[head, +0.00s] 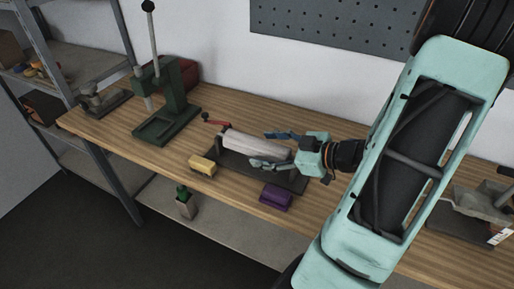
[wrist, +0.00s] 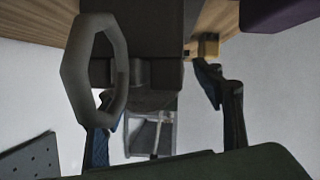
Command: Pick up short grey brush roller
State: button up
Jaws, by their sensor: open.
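A pale grey roller (head: 243,141), short and cylindrical, lies over a dark flat base (head: 231,165) on the wooden bench in the head view. I take it to be the brush roller; no bristles can be made out. My gripper (head: 262,149) is open at the roller's right end, one blue-tipped finger on the far side and one on the near side. Whether the fingers touch it cannot be told. In the wrist view my gripper (wrist: 158,90) has its fingers wide apart. A grey angular ring (wrist: 122,75) stands by the left finger; what it belongs to is unclear.
A red handle (head: 216,122) sticks out left of the roller. A yellow block (head: 203,165) and a purple block (head: 276,197) lie near the bench's front edge. A green press (head: 166,105) stands at left. A grey pegboard (head: 330,32) hangs behind.

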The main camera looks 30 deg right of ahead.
aim_at(258, 146)
jog(key=x, duration=0.3)
jog(key=shift+w+d, duration=0.1)
jog(key=shift+w, duration=0.1)
jog(key=shift+c, duration=0.3)
jog(key=c, duration=1.2)
jog(key=shift+c, duration=1)
jog(key=shift+r, duration=0.15)
